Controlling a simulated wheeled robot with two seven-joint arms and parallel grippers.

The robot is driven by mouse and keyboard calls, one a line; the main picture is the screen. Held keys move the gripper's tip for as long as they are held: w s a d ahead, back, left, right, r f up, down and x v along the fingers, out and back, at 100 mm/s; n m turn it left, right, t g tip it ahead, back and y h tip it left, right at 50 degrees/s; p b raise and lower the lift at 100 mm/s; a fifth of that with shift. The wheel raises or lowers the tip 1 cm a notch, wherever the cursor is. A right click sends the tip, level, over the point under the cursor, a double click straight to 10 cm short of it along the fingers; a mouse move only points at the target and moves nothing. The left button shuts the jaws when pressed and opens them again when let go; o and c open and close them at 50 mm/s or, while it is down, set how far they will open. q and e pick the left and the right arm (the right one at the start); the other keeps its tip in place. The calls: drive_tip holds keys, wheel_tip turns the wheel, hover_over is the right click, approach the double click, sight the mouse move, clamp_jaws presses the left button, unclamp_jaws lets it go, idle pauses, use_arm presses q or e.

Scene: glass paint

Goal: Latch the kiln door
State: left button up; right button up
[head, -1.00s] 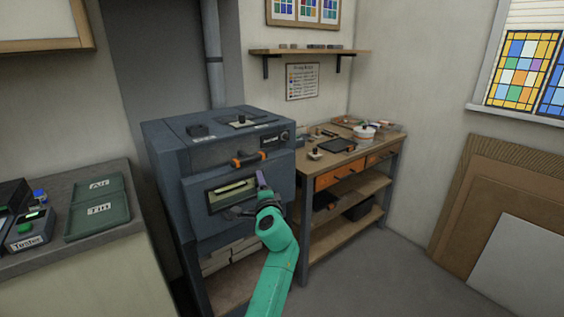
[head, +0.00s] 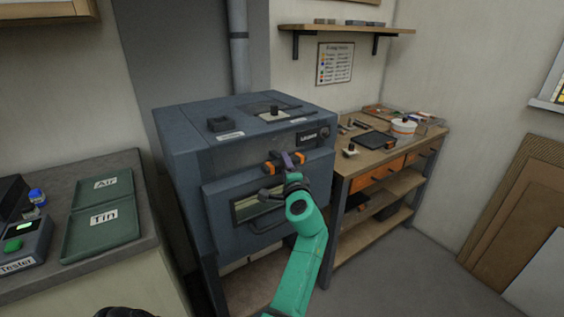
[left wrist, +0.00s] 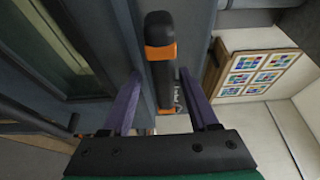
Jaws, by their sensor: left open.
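The blue-grey kiln (head: 185,150) stands in the middle of the head view. Its front door (head: 222,232), with a dark window and a lower bar handle, appears to lie against the kiln front. The latch handle (head: 270,165), black with orange ends, sits above the window. It also shows in the left wrist view (left wrist: 160,30). My left gripper (head: 291,163) is open at the latch handle. In the left wrist view, its purple fingers (left wrist: 160,74) stand apart on either side of the handle. Contact is not clear.
A wooden workbench (head: 372,165) with orange drawers stands close to the kiln's right. At left, a counter (head: 135,163) holds green Air and Tin trays and a tester. Boards (head: 515,205) lean on the right wall. The floor (head: 400,270) at front right is clear.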

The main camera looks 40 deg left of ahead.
use_arm(q)
drive_tip(key=shift+s+d+r, duration=0.15)
drive_tip(key=shift+d+r, duration=0.15)
drive_tip(key=shift+d, duration=0.2)
drive_tip(key=shift+c, duration=0.3)
clamp_jaws()
drive_tip(key=shift+r, duration=0.1)
drive_tip(key=shift+s+r, duration=0.1)
